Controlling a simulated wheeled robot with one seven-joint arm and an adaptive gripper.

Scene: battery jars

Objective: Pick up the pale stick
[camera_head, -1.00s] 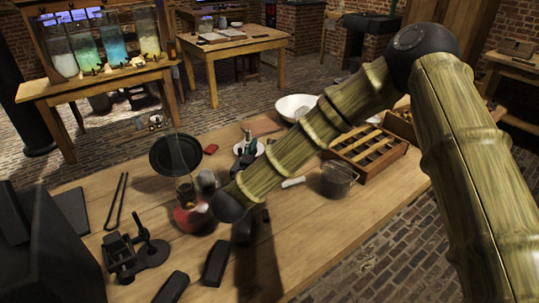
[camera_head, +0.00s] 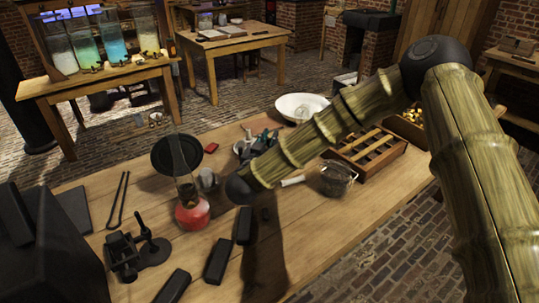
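A short pale, stick-like piece (camera_head: 293,181) lies on the wooden table, just right of my arm's dark end joint and beside a round wire-and-glass pot. I cannot tell whether it is a loose stick or the pot's handle. My bamboo-patterned arm comes down from the upper right to a dark joint above the middle of the table. My gripper's fingers do not show; the arm seems to hide them. No held object can be seen.
A red-based glass lamp (camera_head: 192,208) stands left of my arm's end. Dark blocks (camera_head: 218,260) lie in front. A plate of tools, a white bowl (camera_head: 300,107) and a slotted wooden tray (camera_head: 368,150) are behind. The table's right front (camera_head: 330,235) is clear.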

